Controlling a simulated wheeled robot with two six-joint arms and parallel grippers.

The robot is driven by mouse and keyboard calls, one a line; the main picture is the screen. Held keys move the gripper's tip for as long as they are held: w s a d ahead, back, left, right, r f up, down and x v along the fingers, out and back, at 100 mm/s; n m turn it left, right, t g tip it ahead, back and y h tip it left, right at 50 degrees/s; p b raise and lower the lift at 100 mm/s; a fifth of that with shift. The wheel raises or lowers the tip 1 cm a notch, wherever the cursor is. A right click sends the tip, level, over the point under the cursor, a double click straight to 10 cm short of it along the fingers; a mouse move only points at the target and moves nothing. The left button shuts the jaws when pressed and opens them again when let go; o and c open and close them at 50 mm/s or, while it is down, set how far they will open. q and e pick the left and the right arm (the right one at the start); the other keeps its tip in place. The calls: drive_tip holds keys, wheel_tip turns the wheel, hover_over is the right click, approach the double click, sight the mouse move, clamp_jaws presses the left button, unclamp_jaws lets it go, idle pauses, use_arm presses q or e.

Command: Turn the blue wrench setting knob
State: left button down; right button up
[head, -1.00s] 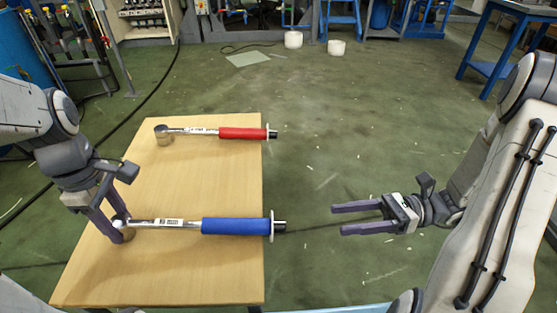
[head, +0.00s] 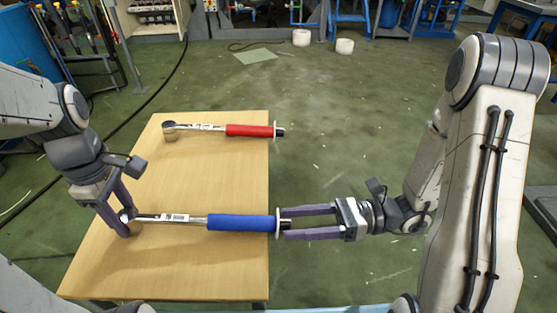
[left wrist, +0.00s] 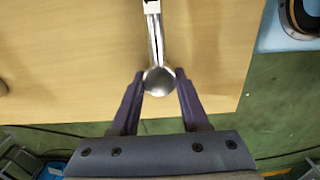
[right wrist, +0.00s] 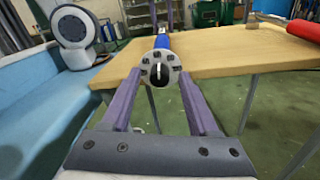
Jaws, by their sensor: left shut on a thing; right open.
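The blue wrench (head: 239,223) lies across the near part of the wooden table, its handle end sticking out past the right edge. My left gripper (head: 126,226) is shut on its round metal head, which also shows between the fingers in the left wrist view (left wrist: 159,80). The setting knob (head: 285,224) is at the handle's right end behind a pale disc. In the right wrist view the knob (right wrist: 160,75) faces the camera, with a dark centre and white mark. My right gripper (head: 308,223) is open, its fingertips on either side of the knob, with gaps visible.
A red wrench (head: 250,131) lies farther back on the wooden table (head: 200,270), also with its end past the right edge. A blue padded surface (right wrist: 50,95) is at the left of the right wrist view.

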clamp_jaws()
drive_tip(key=shift+n, duration=0.3)
drive_tip(key=shift+n+t, duration=0.5)
drive_tip(key=shift+n, duration=1.9)
unclamp_jaws()
drive_tip(key=d, duration=1.2)
